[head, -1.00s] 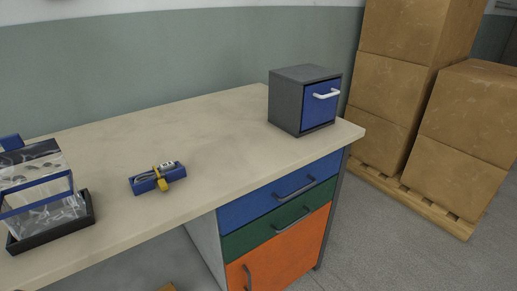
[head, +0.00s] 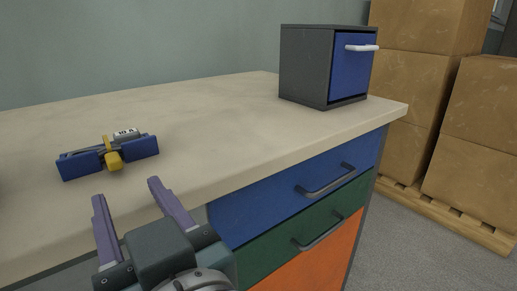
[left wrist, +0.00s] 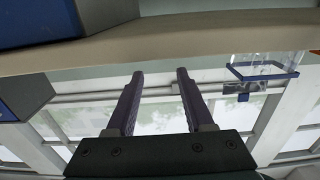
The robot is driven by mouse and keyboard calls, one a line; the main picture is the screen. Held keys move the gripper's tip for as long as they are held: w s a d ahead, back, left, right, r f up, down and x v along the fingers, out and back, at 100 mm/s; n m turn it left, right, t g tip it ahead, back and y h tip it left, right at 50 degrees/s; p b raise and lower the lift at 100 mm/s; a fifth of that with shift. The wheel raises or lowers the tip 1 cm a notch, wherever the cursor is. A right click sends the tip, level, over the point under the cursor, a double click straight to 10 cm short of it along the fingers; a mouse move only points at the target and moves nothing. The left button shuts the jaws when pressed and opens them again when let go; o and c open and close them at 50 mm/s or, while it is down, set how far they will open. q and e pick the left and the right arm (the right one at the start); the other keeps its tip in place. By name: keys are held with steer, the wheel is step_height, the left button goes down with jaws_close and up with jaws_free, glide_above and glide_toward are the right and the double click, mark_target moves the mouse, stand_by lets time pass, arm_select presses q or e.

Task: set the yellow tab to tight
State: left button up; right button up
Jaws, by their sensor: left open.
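The yellow tab (head: 112,160) sits at the front middle of a blue block (head: 80,164) on the table, with a small grey and white labelled part (head: 126,134) behind it. Which setting the tab is at cannot be told. My left gripper (head: 128,192) is open and empty in the head view, at the table's front edge, nearer to me than the blue block and apart from it. In the left wrist view its two purple fingers (left wrist: 160,76) stand apart with nothing between them. My right gripper is in neither view.
A grey cabinet (head: 304,68) with a blue door and white handle stands at the table's right end. Blue, green and orange fronts (head: 290,202) with dark handles lie below the table. Stacked cardboard boxes (head: 415,95) stand on a pallet at right. The tabletop (head: 215,115) between is clear.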

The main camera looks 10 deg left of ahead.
mark_target(115, 163)
arm_select(q)
steer(key=x, duration=0.8)
steer(key=shift+w+a+p, duration=0.15)
steer(key=shift+a+p, duration=0.1)
steer(key=shift+p, duration=0.1)
jaws_close()
stand_by(0.9)
